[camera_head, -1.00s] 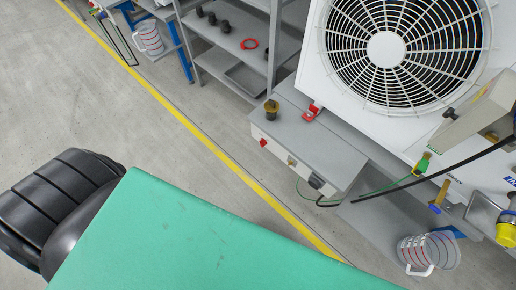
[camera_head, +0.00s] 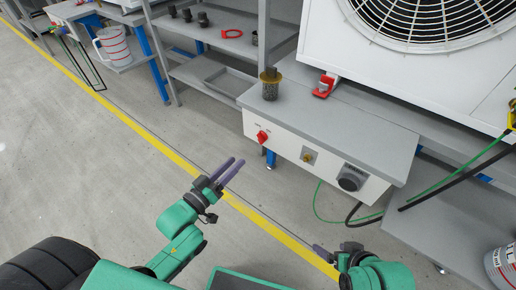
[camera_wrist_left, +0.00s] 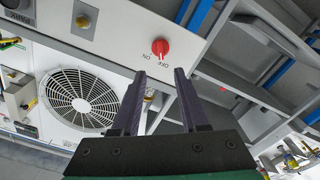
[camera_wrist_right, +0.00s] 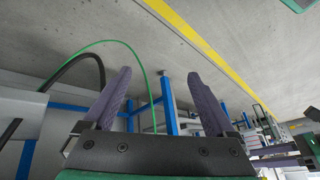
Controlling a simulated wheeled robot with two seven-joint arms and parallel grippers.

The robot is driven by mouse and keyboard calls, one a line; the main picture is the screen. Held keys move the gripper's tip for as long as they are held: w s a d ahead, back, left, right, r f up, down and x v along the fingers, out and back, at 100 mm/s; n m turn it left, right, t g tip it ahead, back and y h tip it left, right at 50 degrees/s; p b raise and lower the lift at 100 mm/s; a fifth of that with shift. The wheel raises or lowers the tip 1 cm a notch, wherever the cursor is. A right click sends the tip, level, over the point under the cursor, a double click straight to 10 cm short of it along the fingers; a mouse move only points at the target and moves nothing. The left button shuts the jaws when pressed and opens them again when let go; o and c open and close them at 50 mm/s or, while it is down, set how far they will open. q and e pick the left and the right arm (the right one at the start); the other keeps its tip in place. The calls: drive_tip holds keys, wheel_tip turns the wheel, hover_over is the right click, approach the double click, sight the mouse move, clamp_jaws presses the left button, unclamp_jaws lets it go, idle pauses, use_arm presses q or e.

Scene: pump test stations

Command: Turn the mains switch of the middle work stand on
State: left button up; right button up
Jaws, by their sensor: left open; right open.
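The red mains switch (camera_head: 263,136) is a rotary knob at the left end of the white front panel of the work stand (camera_head: 310,150). In the left wrist view the switch (camera_wrist_left: 160,47) shows OFF and ON lettering beside it; I cannot tell its setting for sure. My left gripper (camera_head: 234,162) is open and empty, below and left of the switch, apart from it. In its wrist view the fingertips (camera_wrist_left: 158,74) point toward the switch. My right gripper (camera_head: 322,252) is low in front of the stand. Its fingers (camera_wrist_right: 158,76) are open and empty.
The panel also has a brass fitting (camera_head: 308,156) and a black round socket (camera_head: 351,178). A dark filter part (camera_head: 270,84) and a red clamp piece (camera_head: 324,86) sit on top. Green and black cables hang at right. A measuring jug (camera_head: 500,268) stands lower right. Floor in front is clear.

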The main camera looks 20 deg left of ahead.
sight(261, 138)
use_arm(q)
drive_tip(key=b+x, duration=0.2)
drive_tip(key=x, duration=0.9)
use_arm(e)
drive_tip(key=w+a+f+t+y, duration=0.2)
drive_tip(key=a+f+t, duration=0.1)
drive_tip(key=a, duration=0.3)
drive_tip(key=shift+t+y, duration=0.3)
use_arm(q)
drive_tip(key=shift+a, duration=0.1)
drive_tip(key=shift+c, duration=0.3)
clamp_jaws()
